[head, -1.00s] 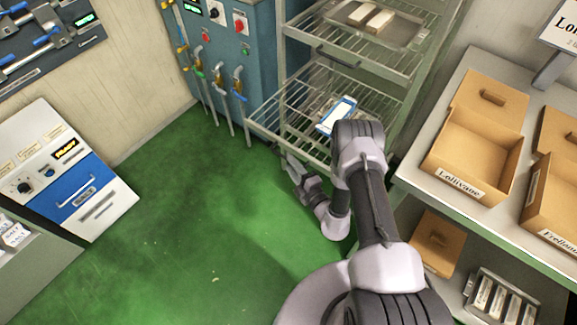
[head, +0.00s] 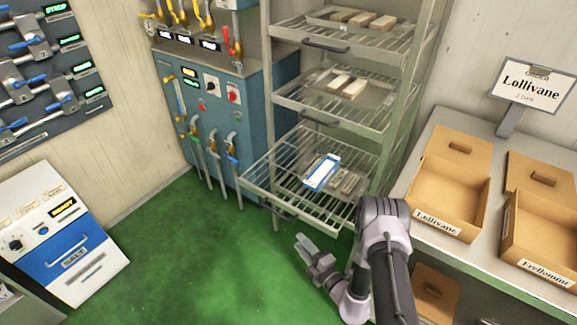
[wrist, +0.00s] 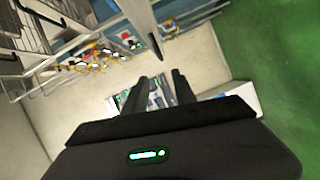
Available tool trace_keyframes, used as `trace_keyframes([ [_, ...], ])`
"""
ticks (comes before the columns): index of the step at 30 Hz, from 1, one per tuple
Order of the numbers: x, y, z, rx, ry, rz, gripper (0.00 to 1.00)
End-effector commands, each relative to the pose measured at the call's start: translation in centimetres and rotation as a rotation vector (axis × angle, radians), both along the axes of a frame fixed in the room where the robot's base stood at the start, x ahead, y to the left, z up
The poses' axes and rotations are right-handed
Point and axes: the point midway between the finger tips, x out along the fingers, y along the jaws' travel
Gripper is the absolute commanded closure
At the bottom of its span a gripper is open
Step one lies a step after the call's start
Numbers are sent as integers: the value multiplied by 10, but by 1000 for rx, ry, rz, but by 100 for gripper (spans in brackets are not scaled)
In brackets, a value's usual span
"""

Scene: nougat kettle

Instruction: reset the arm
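My gripper (head: 312,250) hangs at the end of my bent arm over the green floor, in front of the wire rack (head: 300,215). In the wrist view its two dark fingers (wrist: 160,85) stand apart with a gap between them. Nothing shows between the fingers; the far wall and panel show through the gap. My arm folds down at the lower right of the head view, beside the shelf of cartons.
The rack's lowest shelf is pulled out and holds a tray with a blue-and-white item (head: 322,172). Cartons (head: 448,192) stand on the right shelf by a Lollivane sign (head: 532,86). A blue machine (head: 222,120) stands behind. The floor at centre left is clear.

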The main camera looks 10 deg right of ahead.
Motion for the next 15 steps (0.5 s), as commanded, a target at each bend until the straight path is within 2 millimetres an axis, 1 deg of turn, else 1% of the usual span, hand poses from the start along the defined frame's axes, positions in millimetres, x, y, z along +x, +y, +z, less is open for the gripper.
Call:
trace_keyframes([
  [2, 7, 7, 17, -23, -32, 43, 67],
  [4, 18, 27, 58, -87, -112, 155, 67],
  [5, 22, 39, 83, -130, -164, 223, 67],
  [6, 22, 58, 121, -202, -247, 330, 67],
  [8, 11, 88, 179, -333, -393, 511, 67],
  [9, -3, 106, 215, -434, -503, 634, 67],
  [11, -36, 130, 265, -609, -689, 823, 67],
  [12, -62, 140, 292, -734, -816, 945, 67],
  [14, -104, 148, 322, -931, -1014, 1117, 67],
  [15, -132, 147, 337, -1069, -1148, 1227, 67],
])
